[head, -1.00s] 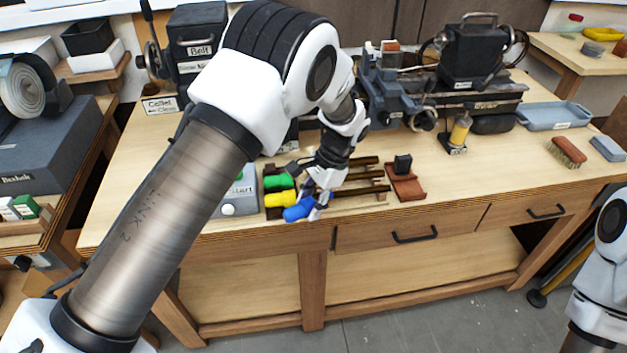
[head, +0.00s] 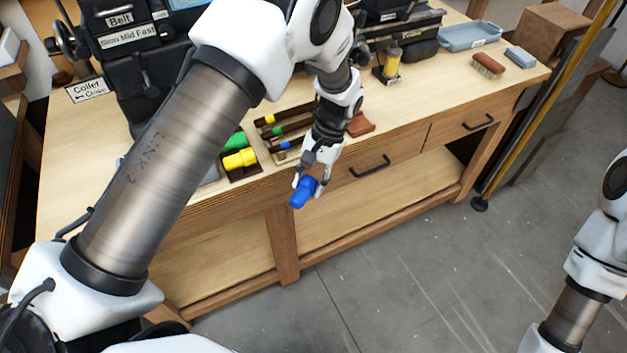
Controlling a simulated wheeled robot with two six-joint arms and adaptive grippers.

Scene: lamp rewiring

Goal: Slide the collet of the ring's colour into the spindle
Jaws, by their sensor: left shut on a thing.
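My left gripper (head: 308,183) is shut on the blue collet (head: 302,193). It holds the collet tilted, in front of the bench's front edge. The green collet (head: 236,140) and yellow collet (head: 240,159) lie in a dark tray on the bench, left of the gripper. The dark machine (head: 150,75) with "Belt" and "Collet Close" signs stands behind my left arm. I cannot make out its spindle or a coloured ring; my arm covers part of that area. My right arm shows at the right edge, its gripper out of view.
A wooden rack (head: 262,137) with rods banded yellow, green and blue lies beside the collet tray. A red-brown block (head: 360,124), an oiler (head: 391,64), a brush (head: 488,66) and a blue-grey tray (head: 470,37) are farther right. Bench top is clear between block and brush.

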